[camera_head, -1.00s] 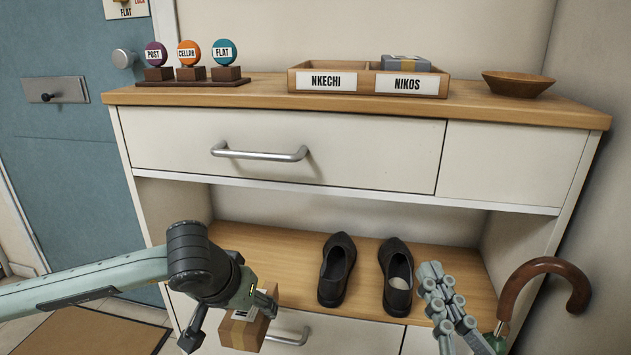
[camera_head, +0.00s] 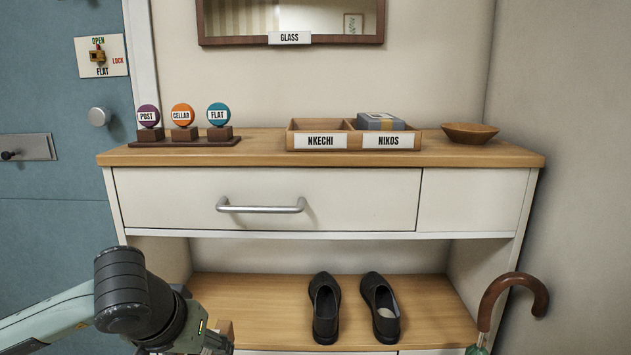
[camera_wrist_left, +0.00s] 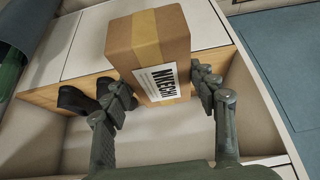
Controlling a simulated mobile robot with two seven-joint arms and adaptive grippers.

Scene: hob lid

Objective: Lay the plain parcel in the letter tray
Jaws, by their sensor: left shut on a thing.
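The plain parcel (camera_wrist_left: 152,48) is a brown cardboard box with a tan tape strip and a white label that reads NKECHI. My left gripper (camera_wrist_left: 163,96) is shut on it, one finger on each side, in the left wrist view. In the head view my left gripper (camera_head: 208,343) is at the bottom edge, low in front of the cabinet, with only a corner of the parcel (camera_head: 225,328) showing. The wooden letter tray (camera_head: 341,150) stands on the cabinet top; its NKECHI compartment, on the left, looks empty. My right gripper is out of view.
A grey-blue packet (camera_head: 381,121) sits in the tray's NIKOS compartment. A stand with three round labelled knobs (camera_head: 184,137) is left of the tray, a wooden bowl (camera_head: 469,132) right of it. Black shoes (camera_head: 325,307) are on the shelf. An umbrella handle (camera_head: 513,290) rises at right.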

